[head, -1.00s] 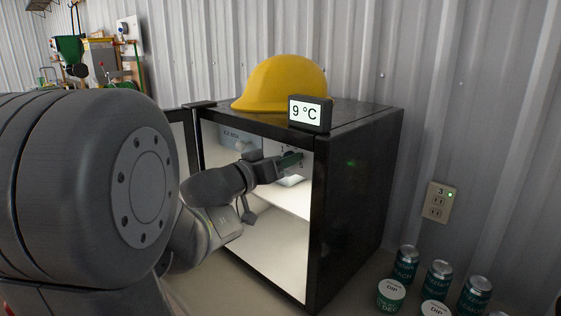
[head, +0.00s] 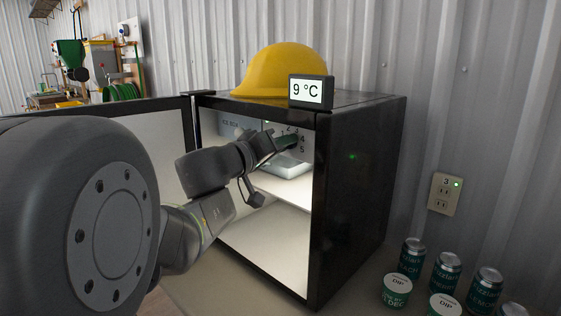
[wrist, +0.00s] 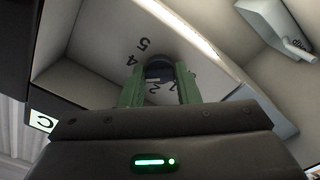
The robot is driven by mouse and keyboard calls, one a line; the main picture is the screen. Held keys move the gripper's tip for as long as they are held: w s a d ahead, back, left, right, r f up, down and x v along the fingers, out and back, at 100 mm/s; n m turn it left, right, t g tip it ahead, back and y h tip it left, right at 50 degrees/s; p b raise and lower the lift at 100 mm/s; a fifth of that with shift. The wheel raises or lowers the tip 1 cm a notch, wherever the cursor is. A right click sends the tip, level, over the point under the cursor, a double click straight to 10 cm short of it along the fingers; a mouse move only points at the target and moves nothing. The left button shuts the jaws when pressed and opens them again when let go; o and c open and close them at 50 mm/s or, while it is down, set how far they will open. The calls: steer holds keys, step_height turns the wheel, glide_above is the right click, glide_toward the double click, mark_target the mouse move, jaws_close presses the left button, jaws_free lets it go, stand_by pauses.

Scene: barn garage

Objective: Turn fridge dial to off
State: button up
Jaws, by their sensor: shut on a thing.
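The fridge (head: 352,210) is a black box with its door (head: 155,135) swung open to the left. The dial (wrist: 158,68) is a dark round knob on the light inner wall, with printed numbers around it, including 2, 4 and 5. My gripper (wrist: 159,84) has its two green fingers on either side of the dial and is shut on it. In the head view my gripper (head: 285,143) reaches into the upper part of the fridge, and its fingers hide most of the dial. The pointer's setting cannot be read.
A display (head: 311,91) on top reads 9 °C, beside a yellow hard hat (head: 283,72). An ice box (head: 232,127) is at the upper left inside. The shelf (head: 275,189) below is largely clear. Several cans (head: 447,272) and dip tubs stand right of the fridge.

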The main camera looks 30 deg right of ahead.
steer(key=shift+n+p, duration=2)
steer(key=shift+n, duration=14)
steer(key=shift+f, duration=0.1)
steer(key=o, duration=1)
